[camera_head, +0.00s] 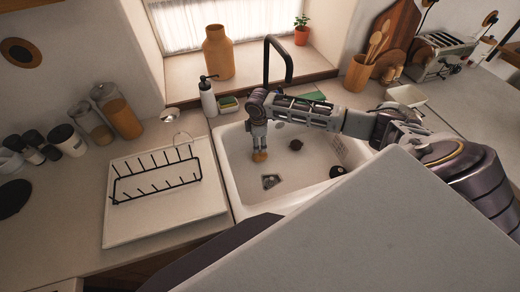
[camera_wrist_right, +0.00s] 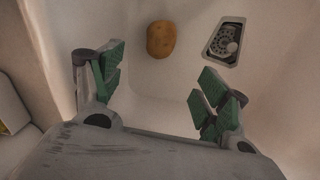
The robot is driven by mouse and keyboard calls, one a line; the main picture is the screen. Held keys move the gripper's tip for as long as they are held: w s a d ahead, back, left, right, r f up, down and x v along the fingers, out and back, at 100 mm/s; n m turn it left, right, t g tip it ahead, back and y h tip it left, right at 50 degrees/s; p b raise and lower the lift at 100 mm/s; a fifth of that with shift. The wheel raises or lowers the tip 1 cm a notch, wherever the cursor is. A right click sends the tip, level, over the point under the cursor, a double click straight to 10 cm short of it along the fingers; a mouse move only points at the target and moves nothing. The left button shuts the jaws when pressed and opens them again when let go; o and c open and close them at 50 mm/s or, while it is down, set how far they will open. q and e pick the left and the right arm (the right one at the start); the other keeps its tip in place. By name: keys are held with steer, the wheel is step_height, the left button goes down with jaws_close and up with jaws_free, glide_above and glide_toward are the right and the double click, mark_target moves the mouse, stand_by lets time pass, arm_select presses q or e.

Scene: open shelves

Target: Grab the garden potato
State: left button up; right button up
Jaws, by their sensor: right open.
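A brown potato (camera_wrist_right: 161,39) lies on the floor of the white sink in the right wrist view, ahead of the fingers and apart from them. In the head view only part of the potato (camera_head: 260,156) shows, just below my right gripper (camera_head: 258,142), which points down into the sink (camera_head: 300,190). The right gripper's green-padded fingers (camera_wrist_right: 154,88) are spread open with nothing between them. My left gripper is not in view.
The drain (camera_wrist_right: 226,42) is to the right of the potato. Two dark round items (camera_head: 296,145) (camera_head: 338,171) lie in the sink. A dish rack (camera_head: 155,180) stands left of the sink; a black faucet (camera_head: 268,62) and a soap bottle (camera_head: 208,97) stand behind it.

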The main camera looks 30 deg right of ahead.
mark_target(258, 155)
steer(key=shift+w+f+b, duration=0.2)
steer(key=shift+f+b, duration=0.55)
steer(key=shift+f, duration=0.75)
steer(key=shift+w+d+f+b, duration=0.1)
steer(key=shift+w+f+b, duration=0.05)
steer(key=shift+f+b, duration=1.3)
steer(key=shift+w+d+f+b, duration=0.1)
steer(key=shift+f+b, duration=1.1)
steer(key=shift+b, duration=0.45)
